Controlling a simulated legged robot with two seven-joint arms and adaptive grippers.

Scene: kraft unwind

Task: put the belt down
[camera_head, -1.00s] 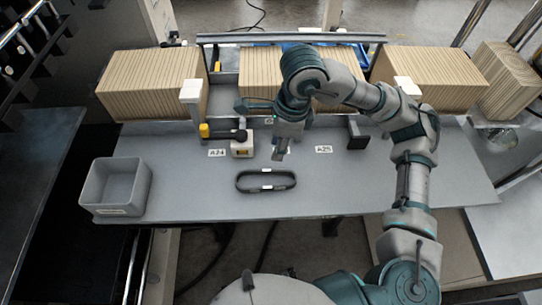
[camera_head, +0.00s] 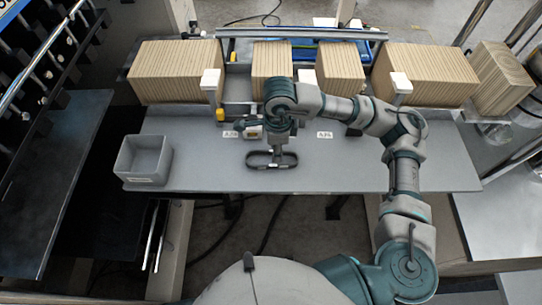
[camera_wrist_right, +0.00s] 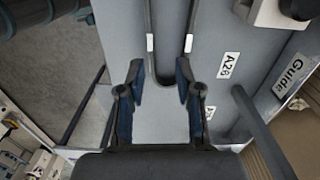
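The belt (camera_head: 259,166), a black closed loop with white marks, lies on the grey tabletop below my right gripper (camera_head: 278,151) in the head view. The gripper points down and covers part of the loop. In the right wrist view, the belt (camera_wrist_right: 150,18) runs away as two parallel dark strands with a white mark on each. My right gripper (camera_wrist_right: 160,78) has its two fingers spread apart, on either side of the loop's near end. Contact with the belt cannot be told. My left gripper is not in view.
A grey bin (camera_head: 145,160) stands at the left of the grey table (camera_head: 340,175). Pleated kraft stacks (camera_head: 425,75) stand along the back. A yellow-and-black tool (camera_head: 221,115) and labels are behind the belt. The table right of the belt is clear.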

